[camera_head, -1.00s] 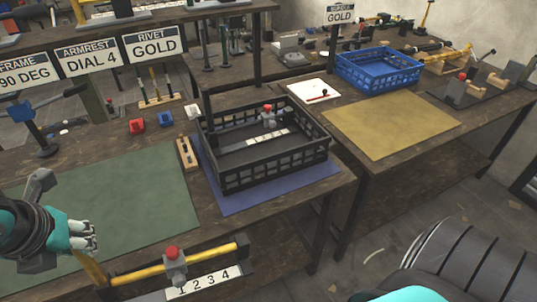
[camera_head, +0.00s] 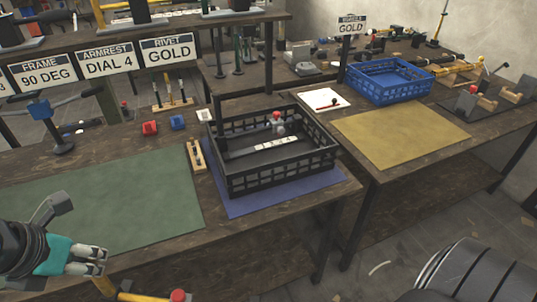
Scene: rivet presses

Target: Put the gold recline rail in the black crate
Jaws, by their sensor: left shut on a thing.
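The gold recline rail (camera_head: 137,297) is at the bottom edge, left of centre. Only part of its yellow tube and its red knob (camera_head: 178,295) show; the rest is cut off by the frame. My left gripper (camera_head: 101,261) is at the lower left, shut on the rail's end, in front of the green mat. The black crate (camera_head: 275,182) stands on a blue mat (camera_head: 231,210), to the upper right of the gripper and apart from it. Inside the crate lies a part with a red knob and a numbered white strip (camera_head: 276,143). My right gripper is out of view.
A green mat (camera_head: 110,205) covers the front left of the bench. A wooden block (camera_head: 196,156) and red and blue pieces (camera_head: 150,128) lie left of the crate. A blue crate (camera_head: 388,82) and a bare yellow mat (camera_head: 400,133) are on the right-hand table.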

